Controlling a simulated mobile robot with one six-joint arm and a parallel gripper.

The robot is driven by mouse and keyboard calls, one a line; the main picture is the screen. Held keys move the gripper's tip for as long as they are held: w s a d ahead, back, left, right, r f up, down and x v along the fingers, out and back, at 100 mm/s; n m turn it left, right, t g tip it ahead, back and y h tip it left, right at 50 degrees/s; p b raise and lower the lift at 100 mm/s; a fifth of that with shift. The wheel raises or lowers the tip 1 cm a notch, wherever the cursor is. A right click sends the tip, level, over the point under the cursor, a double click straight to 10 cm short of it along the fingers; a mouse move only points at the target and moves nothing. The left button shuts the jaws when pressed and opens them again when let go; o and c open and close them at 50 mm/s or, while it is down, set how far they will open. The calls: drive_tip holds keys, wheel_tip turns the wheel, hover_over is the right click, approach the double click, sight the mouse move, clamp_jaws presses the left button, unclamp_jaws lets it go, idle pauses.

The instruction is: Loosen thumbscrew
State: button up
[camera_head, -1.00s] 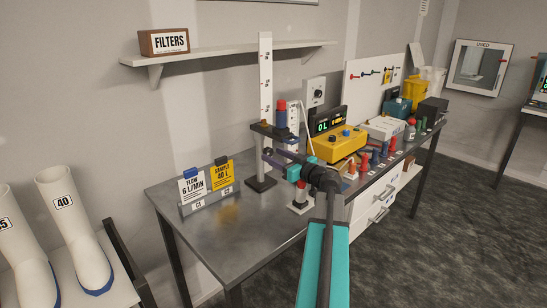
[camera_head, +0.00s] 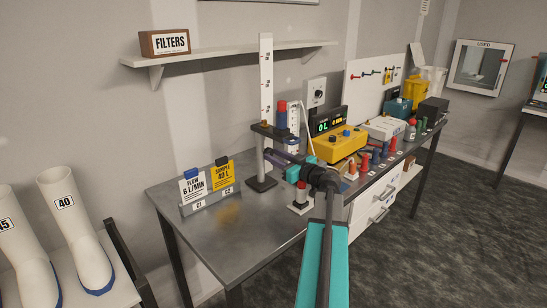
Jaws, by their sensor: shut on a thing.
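A stand with a tall white scale (camera_head: 265,75) rises from a dark base (camera_head: 261,184) on the metal bench. My gripper (camera_head: 268,153) reaches in from the right, just below the bracket at the stand's post. Its jaws are shut at the place of the thumbscrew. The thumbscrew is too small and too covered by the jaws to make out.
A card holder (camera_head: 212,203) with a white and a yellow card stands at left. A yellow device (camera_head: 340,145) with a display stands right of the stand. A red-topped piece (camera_head: 301,196) is below my arm. The bench front left (camera_head: 245,235) is clear.

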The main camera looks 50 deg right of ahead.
drive_tip(key=shift+n+p, duration=0.75)
drive_tip(key=shift+n, duration=1.05)
drive_tip(key=o, duration=1.1)
drive_tip(key=shift+c, duration=0.2)
drive_tip(key=shift+s, duration=0.15)
drive_tip(key=s, duration=0.4)
drive_tip(key=s+b, duration=0.1)
drive_tip(key=s, duration=0.4)
drive_tip(key=s+a+b, duration=0.1)
drive_tip(key=s, duration=0.3)
drive_tip(key=shift+s, duration=0.3)
